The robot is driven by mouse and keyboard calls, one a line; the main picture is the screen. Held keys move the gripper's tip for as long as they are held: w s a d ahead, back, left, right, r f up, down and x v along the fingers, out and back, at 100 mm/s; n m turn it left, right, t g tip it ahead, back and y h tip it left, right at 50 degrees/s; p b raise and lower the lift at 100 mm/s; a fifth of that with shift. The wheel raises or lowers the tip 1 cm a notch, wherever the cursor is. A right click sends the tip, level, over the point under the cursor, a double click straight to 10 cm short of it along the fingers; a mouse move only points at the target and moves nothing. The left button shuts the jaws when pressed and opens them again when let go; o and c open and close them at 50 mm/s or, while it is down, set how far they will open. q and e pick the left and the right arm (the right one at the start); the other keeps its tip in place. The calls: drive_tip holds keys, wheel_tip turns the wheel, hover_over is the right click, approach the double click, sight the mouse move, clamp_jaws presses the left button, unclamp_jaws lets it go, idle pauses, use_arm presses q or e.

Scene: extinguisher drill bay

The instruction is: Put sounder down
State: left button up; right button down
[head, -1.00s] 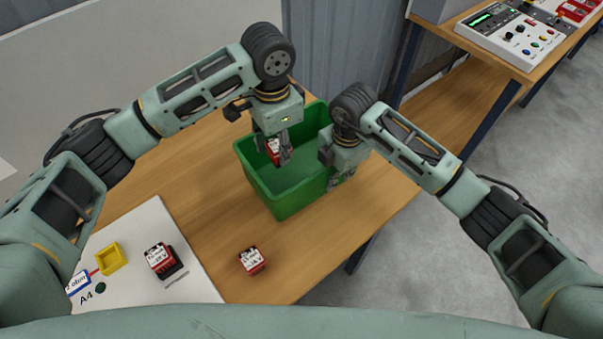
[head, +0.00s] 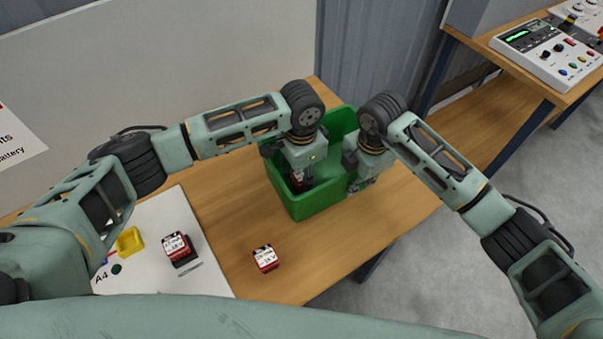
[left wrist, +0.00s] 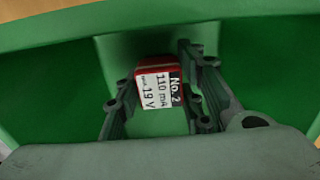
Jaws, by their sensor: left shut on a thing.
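My left gripper (head: 301,184) is inside the green bin (head: 316,207), shut on a red sounder (head: 296,178) with a white label. In the left wrist view the held sounder (left wrist: 158,88) sits between the two fingers, and its label reads "No. 2", "110 mA" and "19 V". The bin's green walls surround it there. I cannot tell whether it touches the bin floor. My right gripper (head: 362,184) is at the bin's right side, pointing down; its fingers are too small to tell whether they are open or shut.
One red-and-white sounder (head: 265,258) stands on the bare wooden table (head: 220,210). Another (head: 177,247) is on the white sheet (head: 205,275), near a small yellow tray (head: 130,240). A control panel (head: 550,55) stands on a bench at upper right.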

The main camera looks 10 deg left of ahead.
sight(301, 173)
use_arm(q)
drive_tip(key=shift+f, duration=0.1)
drive_tip(key=o, duration=1.2)
wheel_tip(301, 173, up, 12)
drive_tip(key=shift+r, duration=0.15)
use_arm(e)
drive_tip(key=c, duration=1.9)
unclamp_jaws()
drive_tip(key=shift+o, duration=0.2)
